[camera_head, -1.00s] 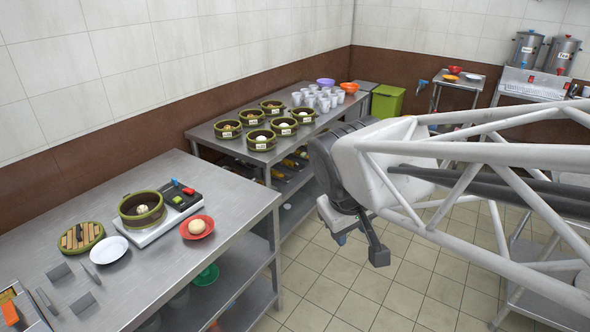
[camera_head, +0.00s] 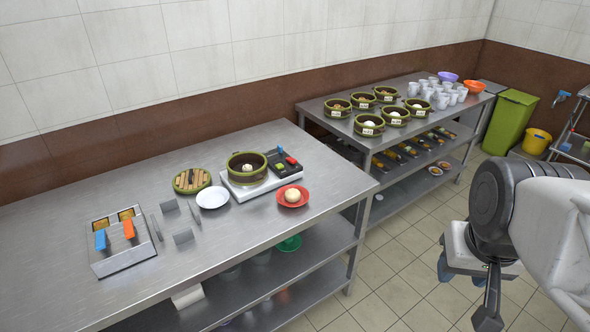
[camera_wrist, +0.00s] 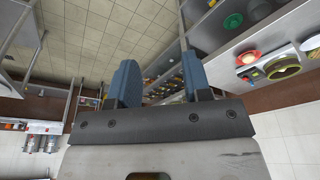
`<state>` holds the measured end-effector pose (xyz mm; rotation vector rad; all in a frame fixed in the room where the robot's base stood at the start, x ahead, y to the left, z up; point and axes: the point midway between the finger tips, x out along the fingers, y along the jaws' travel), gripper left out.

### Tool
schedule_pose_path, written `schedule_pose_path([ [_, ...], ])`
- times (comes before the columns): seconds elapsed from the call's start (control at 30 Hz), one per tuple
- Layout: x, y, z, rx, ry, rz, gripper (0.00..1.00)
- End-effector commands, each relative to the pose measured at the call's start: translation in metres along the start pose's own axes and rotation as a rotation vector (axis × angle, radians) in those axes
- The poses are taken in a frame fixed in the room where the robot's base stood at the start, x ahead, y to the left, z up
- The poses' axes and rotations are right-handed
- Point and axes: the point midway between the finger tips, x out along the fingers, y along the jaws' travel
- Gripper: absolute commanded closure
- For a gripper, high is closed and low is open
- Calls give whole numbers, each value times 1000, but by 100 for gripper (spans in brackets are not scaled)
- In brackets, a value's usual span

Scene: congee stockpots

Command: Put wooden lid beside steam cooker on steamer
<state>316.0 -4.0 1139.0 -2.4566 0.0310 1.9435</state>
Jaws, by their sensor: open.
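The round wooden lid (camera_head: 192,180), slatted with a green rim and a dark handle, lies flat on the near steel table, left of the steam cooker. The cooker (camera_head: 262,182) is a white unit with a dark control panel. The green-rimmed steamer (camera_head: 247,167) sits on it, uncovered, with a pale bun inside. My gripper (camera_wrist: 158,84) is open and empty in the wrist view, with two blue fingers apart. In the head view my gripper is at the lower right, off the table and far from the lid. The lid is not clearly seen in the wrist view.
A white plate (camera_head: 212,197) lies just right of the lid, and a red plate with a bun (camera_head: 292,196) is right of the cooker. Small metal plates and a fryer (camera_head: 121,243) stand to the left. Several steamers and cups fill the far table (camera_head: 322,112).

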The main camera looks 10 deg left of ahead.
Motion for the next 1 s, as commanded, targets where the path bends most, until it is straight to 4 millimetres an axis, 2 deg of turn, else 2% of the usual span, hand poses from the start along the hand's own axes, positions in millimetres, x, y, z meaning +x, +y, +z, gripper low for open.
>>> schedule_pose_path([
  [0.17, -1, -2, -8, -5, 1, 0, 55],
  [0.37, -5, -11, -37, -18, 4, 0, 55],
  [0.67, -8, -41, -108, -53, 16, 0, 55],
  [1.0, -2, -90, -189, -93, 32, -3, 55],
])
